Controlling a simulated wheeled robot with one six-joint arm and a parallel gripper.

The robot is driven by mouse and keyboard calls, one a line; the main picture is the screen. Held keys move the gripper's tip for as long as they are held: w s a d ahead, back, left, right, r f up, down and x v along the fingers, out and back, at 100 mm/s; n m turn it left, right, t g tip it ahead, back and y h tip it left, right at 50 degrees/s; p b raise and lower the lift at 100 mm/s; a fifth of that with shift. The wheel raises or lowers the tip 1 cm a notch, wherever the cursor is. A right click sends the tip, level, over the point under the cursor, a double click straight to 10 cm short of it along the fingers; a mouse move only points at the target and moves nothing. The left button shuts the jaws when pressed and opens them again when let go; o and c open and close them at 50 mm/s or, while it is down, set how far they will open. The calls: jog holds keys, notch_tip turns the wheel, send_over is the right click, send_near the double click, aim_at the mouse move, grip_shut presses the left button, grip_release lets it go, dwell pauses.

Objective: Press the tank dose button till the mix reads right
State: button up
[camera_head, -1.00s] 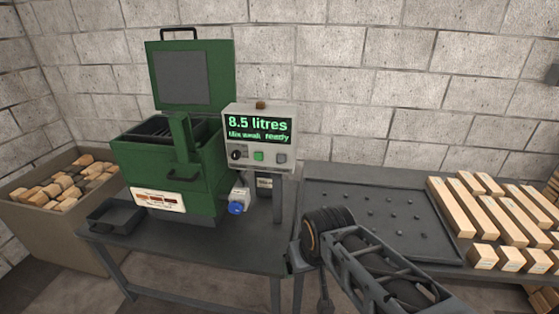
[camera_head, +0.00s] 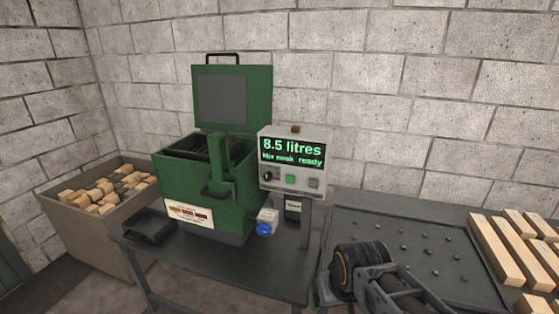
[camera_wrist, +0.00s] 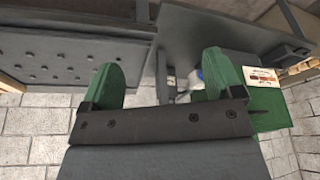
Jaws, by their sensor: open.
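The green tank (camera_head: 205,190) stands on a dark table with its lid up. The grey control box (camera_head: 262,155) beside it has a lit screen (camera_head: 292,152) reading "8.5 litres" and, less clearly, "Mix weak ready". Below the screen are a black knob (camera_head: 268,176), a green button (camera_head: 291,180) and a grey button (camera_head: 313,183). A round blue button (camera_head: 264,229) sits on a small white box low beside the tank. I cannot tell which one doses. My gripper (camera_wrist: 162,68) is open and empty, touching nothing; the blue and white part shows partly behind its right finger.
A black tray (camera_head: 150,228) sits at the table's left end. A bin (camera_head: 75,235) of wood blocks stands further left. A studded dark bench (camera_head: 400,235) with timber pieces (camera_head: 500,250) is on the right. A block wall is behind.

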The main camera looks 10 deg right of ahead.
jog(key=shift+c, duration=0.5)
grip_shut()
dwell(0.5)
dwell(0.9)
